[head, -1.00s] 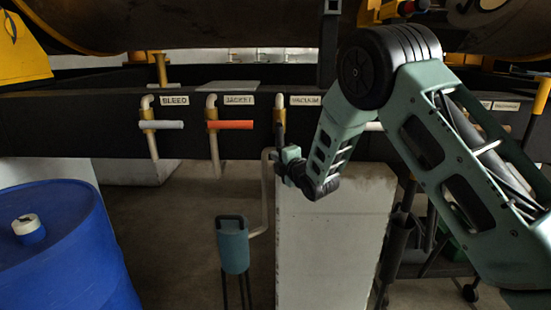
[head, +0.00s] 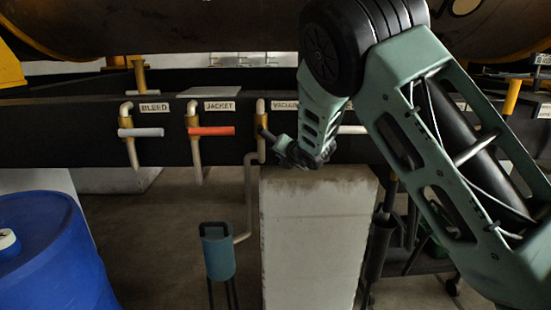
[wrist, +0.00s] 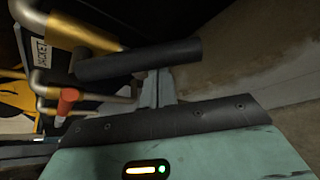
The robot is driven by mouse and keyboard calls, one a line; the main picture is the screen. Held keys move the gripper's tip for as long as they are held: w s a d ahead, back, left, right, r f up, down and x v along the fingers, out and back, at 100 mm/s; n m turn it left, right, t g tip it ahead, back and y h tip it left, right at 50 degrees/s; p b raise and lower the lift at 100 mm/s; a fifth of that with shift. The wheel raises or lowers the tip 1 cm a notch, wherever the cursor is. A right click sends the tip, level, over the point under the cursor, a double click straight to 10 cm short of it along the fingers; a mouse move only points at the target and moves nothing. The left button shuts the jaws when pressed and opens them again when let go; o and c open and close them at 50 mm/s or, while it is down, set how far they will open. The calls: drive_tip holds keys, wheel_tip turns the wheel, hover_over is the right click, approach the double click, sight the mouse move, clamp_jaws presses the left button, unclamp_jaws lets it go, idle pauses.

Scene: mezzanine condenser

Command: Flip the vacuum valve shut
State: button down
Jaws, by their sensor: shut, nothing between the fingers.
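The vacuum valve's black handle (wrist: 140,60) runs across the wrist view from near its brass body (wrist: 90,28), roughly along its pipe. In the head view its brass pipe (head: 261,108) stands under the partly covered VACUUM label (head: 284,105), and my gripper (head: 268,136) is just right of it, hiding part of the handle. My gripper is shut and empty. Its fingers (wrist: 155,88) reach up to the handle in the wrist view; I cannot tell whether they touch it.
The jacket valve's red handle (head: 211,131) and the bleed valve's pale handle (head: 141,132) lie horizontal to the left. A pale block (head: 315,235) stands below my gripper.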

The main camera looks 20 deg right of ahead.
wheel_tip(320, 180, up, 6)
drive_tip(key=d+n+g+h+p, duration=0.1)
drive_tip(key=d+n+h+p, duration=0.1)
drive_tip(key=n+h, duration=0.1)
drive_tip(key=shift+s+d+f+n+g, duration=0.2)
drive_tip(key=shift+s+d+n+g, duration=0.1)
drive_tip(key=shift+s, duration=0.05)
drive_tip(key=shift+r, duration=0.1)
idle(0.5)
